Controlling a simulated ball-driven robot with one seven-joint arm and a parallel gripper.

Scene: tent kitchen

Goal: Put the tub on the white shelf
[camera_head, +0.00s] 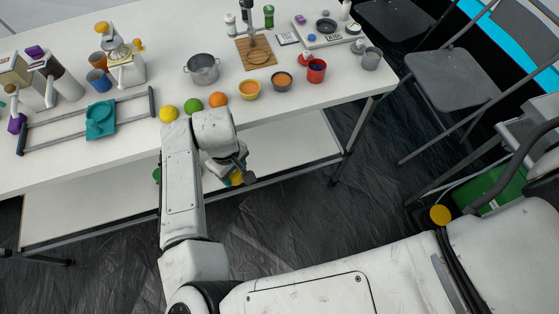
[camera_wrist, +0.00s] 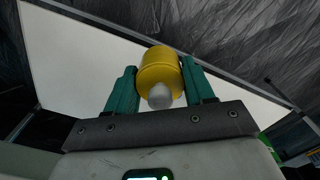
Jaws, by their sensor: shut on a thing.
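The yellow tub (camera_wrist: 160,70) sits between the two teal fingers of my gripper (camera_wrist: 162,82), which is shut on it. A pale round part shows at its near end in the wrist view. In the head view only a small piece of the tub (camera_head: 237,178) shows below my wrist, beside the table's front edge. The white shelf (camera_head: 285,145) is the lower board under the white table, partly hidden by my arm. In the wrist view a broad white surface (camera_wrist: 75,65) lies beyond the tub. I cannot tell whether the tub touches it.
The white tabletop (camera_head: 160,75) above the shelf holds a pot (camera_head: 202,69), fruit, bowls and a red mug (camera_head: 316,71). A table leg (camera_head: 350,135) stands at the right. A small green thing (camera_head: 156,175) shows left of my arm. The visible shelf right of my gripper is clear.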

